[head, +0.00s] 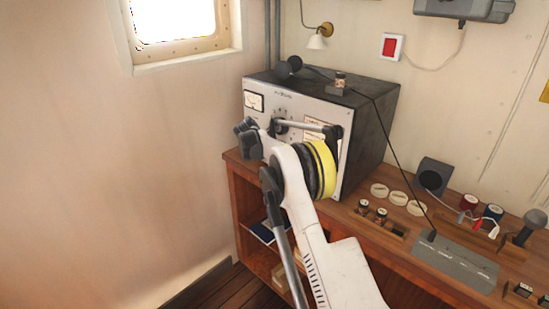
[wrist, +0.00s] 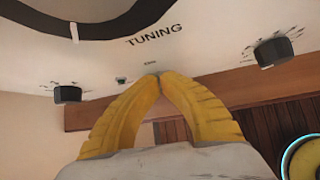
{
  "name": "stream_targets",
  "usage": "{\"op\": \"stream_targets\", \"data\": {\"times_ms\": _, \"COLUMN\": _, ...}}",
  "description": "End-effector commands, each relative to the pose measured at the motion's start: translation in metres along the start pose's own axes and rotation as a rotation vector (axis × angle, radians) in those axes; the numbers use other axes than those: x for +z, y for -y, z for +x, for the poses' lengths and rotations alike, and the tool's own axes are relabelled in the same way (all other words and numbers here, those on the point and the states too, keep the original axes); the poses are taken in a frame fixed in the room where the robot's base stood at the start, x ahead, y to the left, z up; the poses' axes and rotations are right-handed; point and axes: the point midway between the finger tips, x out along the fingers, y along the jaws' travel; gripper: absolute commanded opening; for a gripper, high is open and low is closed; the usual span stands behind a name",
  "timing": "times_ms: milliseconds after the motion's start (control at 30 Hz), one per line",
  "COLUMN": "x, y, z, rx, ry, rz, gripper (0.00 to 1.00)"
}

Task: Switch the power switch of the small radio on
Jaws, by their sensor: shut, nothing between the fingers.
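A radio (head: 365,115) with a pale front and dark casing stands on the wooden desk in the head view. My arm covers much of its front. The wrist view shows the lower part of a pale panel (wrist: 215,50) marked TUNING, with a large dark dial (wrist: 75,25) above. A tiny green part (wrist: 122,80) sits left of my fingertips; I cannot tell whether it is a lamp or the power switch. My gripper (wrist: 156,76) has yellow fingers, shut and empty, with tips meeting close to the panel beneath a small label. Contact is unclear.
Dark knobs sit left (wrist: 68,95) and right (wrist: 273,52) of my fingers. A small item (head: 340,82) and a dark microphone-like object (head: 290,66) are on the radio top. Right of it, the desk (head: 395,243) carries several discs, a speaker (head: 433,175) and a grey panel (head: 450,262).

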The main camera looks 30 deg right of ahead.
Motion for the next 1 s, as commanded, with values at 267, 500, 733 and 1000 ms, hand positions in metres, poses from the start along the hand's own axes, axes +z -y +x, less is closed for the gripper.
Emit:
{"op": "stream_targets", "data": {"times_ms": 267, "x": 0.002, "y": 0.0, "z": 0.0, "rx": 0.001, "ry": 0.003, "rz": 0.0, "gripper": 0.28}}
{"op": "stream_targets", "data": {"times_ms": 500, "x": 0.001, "y": 0.0, "z": -0.011, "rx": 0.0, "ry": 0.002, "rz": -0.001, "gripper": 0.28}}
{"op": "stream_targets", "data": {"times_ms": 733, "x": 0.001, "y": 0.0, "z": -0.059, "rx": 0.002, "ry": 0.002, "rz": -0.001, "gripper": 0.28}}
{"op": "stream_targets", "data": {"times_ms": 1000, "x": 0.002, "y": 0.0, "z": -0.108, "rx": 0.0, "ry": 0.003, "rz": 0.0, "gripper": 0.28}}
